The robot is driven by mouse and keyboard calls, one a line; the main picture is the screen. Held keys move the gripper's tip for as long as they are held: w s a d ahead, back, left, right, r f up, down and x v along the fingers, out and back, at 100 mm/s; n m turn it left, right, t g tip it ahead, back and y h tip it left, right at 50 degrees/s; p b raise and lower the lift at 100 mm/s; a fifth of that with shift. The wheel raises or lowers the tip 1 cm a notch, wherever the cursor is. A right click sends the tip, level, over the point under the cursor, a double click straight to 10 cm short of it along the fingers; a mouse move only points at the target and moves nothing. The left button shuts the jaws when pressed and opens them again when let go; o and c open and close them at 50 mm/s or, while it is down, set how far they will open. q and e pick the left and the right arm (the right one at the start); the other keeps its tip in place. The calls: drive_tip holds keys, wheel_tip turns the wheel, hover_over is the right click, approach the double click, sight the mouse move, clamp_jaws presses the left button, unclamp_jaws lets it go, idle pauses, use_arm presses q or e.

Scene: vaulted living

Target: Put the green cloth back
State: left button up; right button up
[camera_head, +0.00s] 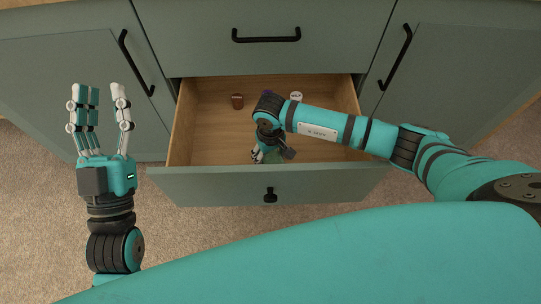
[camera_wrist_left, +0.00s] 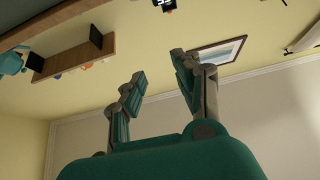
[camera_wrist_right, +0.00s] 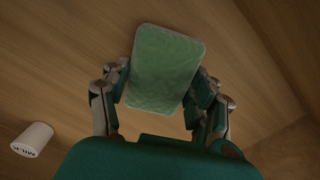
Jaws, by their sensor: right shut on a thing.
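The green cloth (camera_wrist_right: 165,68) is a flat rounded rectangle between the fingers of my right gripper (camera_wrist_right: 163,100) in the right wrist view. In the head view, a small part of the cloth (camera_head: 274,157) shows below my right gripper (camera_head: 262,155), inside the open wooden drawer (camera_head: 205,140). My right gripper is shut on the cloth, low in the drawer near its front panel. I cannot tell whether the cloth touches the drawer floor. My left gripper (camera_head: 103,100) is open, empty and raised left of the drawer; its spread fingers also show in the left wrist view (camera_wrist_left: 160,85).
A small brown item (camera_head: 237,101) stands at the drawer's back left. A white labelled container (camera_head: 296,96) stands at the back; it also shows in the right wrist view (camera_wrist_right: 33,140). A purple item beside it is mostly hidden by my right arm. The drawer's left part is clear.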

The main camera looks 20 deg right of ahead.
sight(270, 157)
use_arm(q)
drive_tip(key=shift+s+r+t, duration=0.3)
drive_tip(key=shift+r, duration=0.05)
use_arm(e)
drive_tip(key=shift+f, duration=0.15)
drive_tip(key=o, duration=1.1)
use_arm(q)
drive_tip(key=shift+r, duration=0.1)
use_arm(e)
wheel_tip(270, 157, up, 6)
drive_tip(key=shift+w+r+p, duration=0.1)
drive_tip(key=shift+r+p, duration=0.15)
drive_tip(key=shift+p, duration=0.8)
use_arm(q)
drive_tip(key=f+g+y, duration=0.1)
drive_tip(key=f+g, duration=0.2)
drive_tip(key=f, duration=0.2)
drive_tip(key=w+a+f+g+y+p, duration=0.1)
drive_tip(key=f+g, duration=0.2)
drive_tip(key=f, duration=0.2)
drive_tip(key=w+f+g+y, duration=0.1)
drive_tip(key=f+g, duration=0.3)
drive_tip(key=f, duration=0.1)
drive_tip(key=shift+w+a, duration=0.1)
drive_tip(key=shift+a, duration=0.3)
use_arm(e)
wheel_tip(270, 157, up, 6)
drive_tip(key=shift+f, duration=0.1)
